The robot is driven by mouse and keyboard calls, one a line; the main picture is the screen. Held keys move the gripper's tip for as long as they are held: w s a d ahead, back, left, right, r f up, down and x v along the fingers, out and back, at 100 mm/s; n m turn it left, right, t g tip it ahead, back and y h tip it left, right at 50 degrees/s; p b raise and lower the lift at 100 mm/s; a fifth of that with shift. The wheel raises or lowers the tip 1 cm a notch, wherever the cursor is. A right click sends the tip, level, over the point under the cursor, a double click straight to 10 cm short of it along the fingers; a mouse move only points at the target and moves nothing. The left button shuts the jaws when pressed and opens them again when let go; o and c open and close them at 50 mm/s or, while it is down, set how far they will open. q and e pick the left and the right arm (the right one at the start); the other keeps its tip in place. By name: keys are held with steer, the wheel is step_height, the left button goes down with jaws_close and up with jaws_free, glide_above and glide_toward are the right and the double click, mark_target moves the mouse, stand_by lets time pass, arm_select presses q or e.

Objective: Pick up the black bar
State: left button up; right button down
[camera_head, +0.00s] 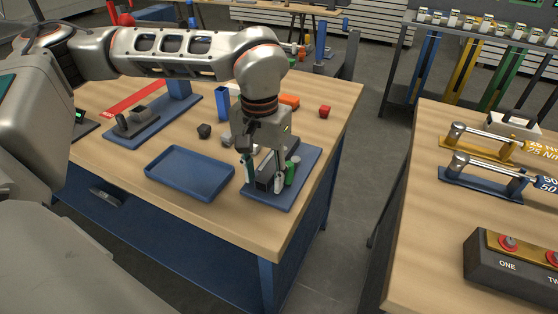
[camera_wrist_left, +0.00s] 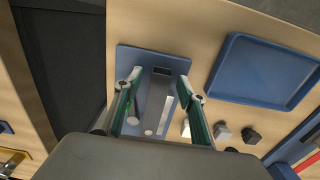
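The black bar (camera_head: 265,180) appears as a dark block on a blue base plate (camera_head: 282,204) near the right end of the workbench. My left gripper (camera_head: 263,175) is above this plate, pointing down with its fingers beside the dark block. In the left wrist view its two green-padded fingers (camera_wrist_left: 161,98) stand well apart, with the blue plate (camera_wrist_left: 125,57) below. Grey upright shapes show between them, and I cannot tell whether either finger touches the bar. A green cylinder (camera_head: 291,172) and a pale cylinder (camera_head: 279,183) stand on the plate. My right gripper is not in view.
A blue tray (camera_head: 190,192) lies left of the plate. A second bench (camera_head: 440,230) stands to the right, beyond a floor gap.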

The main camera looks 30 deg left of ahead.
arm_select(q)
jaws_close()
step_height(320, 180, up, 20)
steer(key=p, duration=0.3)
